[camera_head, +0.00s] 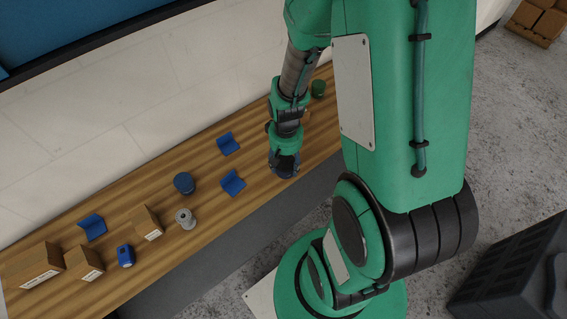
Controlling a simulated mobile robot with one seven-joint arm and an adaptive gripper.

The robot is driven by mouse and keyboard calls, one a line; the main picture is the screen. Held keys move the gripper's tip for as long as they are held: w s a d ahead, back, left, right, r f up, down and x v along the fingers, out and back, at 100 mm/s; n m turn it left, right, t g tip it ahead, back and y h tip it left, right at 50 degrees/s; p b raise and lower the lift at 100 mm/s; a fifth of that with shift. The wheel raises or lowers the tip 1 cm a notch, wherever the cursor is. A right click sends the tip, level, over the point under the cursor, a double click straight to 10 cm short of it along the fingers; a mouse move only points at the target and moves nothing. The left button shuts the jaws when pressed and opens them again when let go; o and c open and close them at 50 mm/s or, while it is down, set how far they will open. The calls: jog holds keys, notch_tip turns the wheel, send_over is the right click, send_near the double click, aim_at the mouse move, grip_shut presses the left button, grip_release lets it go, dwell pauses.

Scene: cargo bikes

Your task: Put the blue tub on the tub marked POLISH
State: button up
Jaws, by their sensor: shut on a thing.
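My gripper (284,160) is at the right part of the wooden bench, pointing down and shut on a dark, bluish round thing (287,173), which looks like the blue tub. The fingers and wrist hide much of it, and I cannot tell whether it touches the bench or something under it. A round dark blue tub (184,183) stands on the bench to the left of my gripper. A green tub (318,88) stands farther back at the right, partly beside my arm. No marking POLISH can be read on any tub from here.
The wooden bench (210,210) runs along a pale wall. Blue angled brackets (232,183) lie near its middle, with another pair (228,144) and (92,227). Cardboard boxes (35,266), a grey spool (185,219) and a small blue item (125,256) stand at the left.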

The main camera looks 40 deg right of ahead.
dwell(0.3)
jog(key=shift+w+a+r, duration=0.25)
jog(key=shift+w+a, duration=0.1)
jog(key=shift+a, duration=0.35)
jog(key=w+a+r+p, duration=0.1)
jog(key=a+r+p, duration=0.1)
jog(key=a, duration=1)
jog(key=w+a+r+n+p, duration=0.1)
jog(key=a+r+p, duration=0.2)
jog(key=a, duration=1)
jog(key=shift+w+r, duration=0.4)
jog(key=shift+r, duration=0.3)
jog(key=shift+w, duration=0.15)
jog(key=w+a, duration=0.1)
jog(key=w, duration=0.4)
jog(key=w+a+f+p, duration=0.1)
jog(key=w, duration=0.4)
jog(key=w+a, duration=0.2)
jog(key=w, duration=0.3)
jog(key=shift+w+a+f, duration=0.1)
jog(key=shift+f, duration=0.2)
